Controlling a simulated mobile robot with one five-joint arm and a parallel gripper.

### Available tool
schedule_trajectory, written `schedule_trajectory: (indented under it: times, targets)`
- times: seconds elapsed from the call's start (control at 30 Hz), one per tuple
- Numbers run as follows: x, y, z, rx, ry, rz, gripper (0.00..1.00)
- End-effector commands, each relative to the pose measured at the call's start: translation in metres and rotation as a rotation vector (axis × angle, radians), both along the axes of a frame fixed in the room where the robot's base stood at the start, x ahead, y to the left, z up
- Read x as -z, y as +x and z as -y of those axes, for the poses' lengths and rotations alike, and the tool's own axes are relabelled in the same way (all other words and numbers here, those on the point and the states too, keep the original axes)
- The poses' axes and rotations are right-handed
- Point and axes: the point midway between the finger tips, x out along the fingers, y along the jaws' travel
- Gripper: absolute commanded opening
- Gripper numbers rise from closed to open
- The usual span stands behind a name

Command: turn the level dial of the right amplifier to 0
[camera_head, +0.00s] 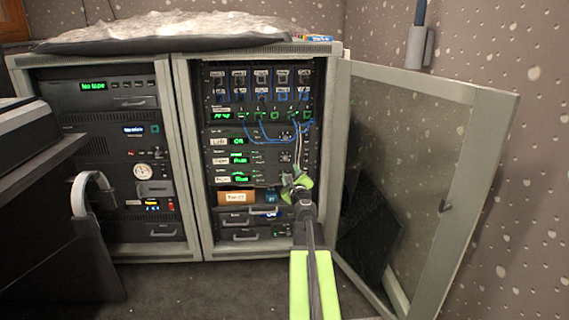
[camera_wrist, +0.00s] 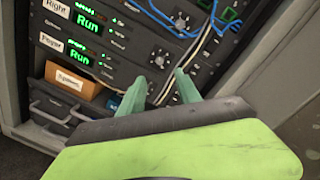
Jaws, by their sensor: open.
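In the head view three similar units with green displays are stacked in the right rack; their labels are too small to tell surely which is the right amplifier. The middle one (camera_head: 235,159) shows a round dial (camera_head: 285,157) at its right. In the wrist view the upper unit's dial (camera_wrist: 182,20) and the lower unit's dial (camera_wrist: 160,57) both show; their settings are unreadable. My gripper (camera_head: 299,184) is open in front of the lowest unit, hiding part of its right side.
Blue cables (camera_head: 262,138) hang above the units, and cables run beside the dials in the wrist view (camera_wrist: 203,35). An orange box (camera_head: 236,197) sits below. The rack's open door (camera_head: 420,170) stands to the right. A left rack (camera_head: 110,150) stands alongside.

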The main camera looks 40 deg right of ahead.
Motion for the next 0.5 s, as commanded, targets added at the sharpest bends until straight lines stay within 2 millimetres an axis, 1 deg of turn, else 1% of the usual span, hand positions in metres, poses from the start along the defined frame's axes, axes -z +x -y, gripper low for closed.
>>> schedule_trajectory:
  times: [0.03, 0.2, 0.3, 0.4, 0.5]
  targets:
    - [0.000, 0.015, 0.011, -0.001, -0.001, -0.001, 0.40]
    - [0.000, 0.050, 0.036, -0.003, -0.001, 0.000, 0.40]
    - [0.000, 0.067, 0.049, -0.003, -0.001, 0.000, 0.40]
    - [0.000, 0.081, 0.058, -0.003, -0.001, 0.000, 0.40]
    - [0.000, 0.089, 0.063, -0.003, -0.002, -0.001, 0.40]
